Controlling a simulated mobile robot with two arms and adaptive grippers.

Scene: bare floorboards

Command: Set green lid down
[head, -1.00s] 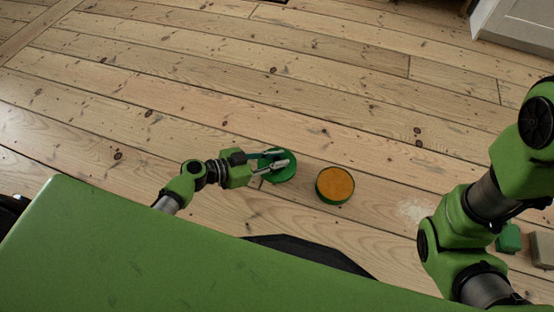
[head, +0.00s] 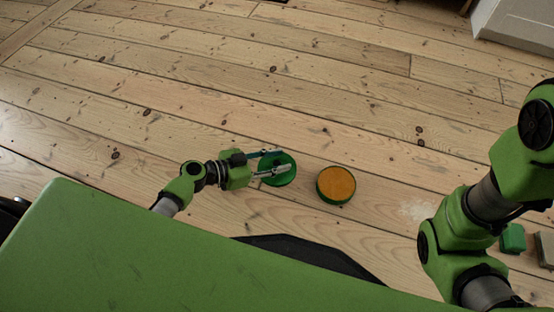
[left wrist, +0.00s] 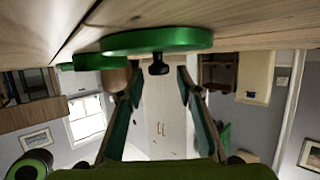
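The round green lid (head: 281,181) lies on the floorboards, left of a round green container with an orange top (head: 335,184). My left gripper (head: 285,160) is over the lid with its two fingers spread apart. In the left wrist view the lid (left wrist: 158,40) is close to the floor, with its black knob (left wrist: 158,66) between the open fingers and a gap on each side. My right arm shows at the right, but its gripper is out of view.
A green block (head: 512,238) and a beige block (head: 545,247) sit on the floor beside my right arm. A white cabinet (head: 515,25) stands at the far right. The floor beyond the lid is clear.

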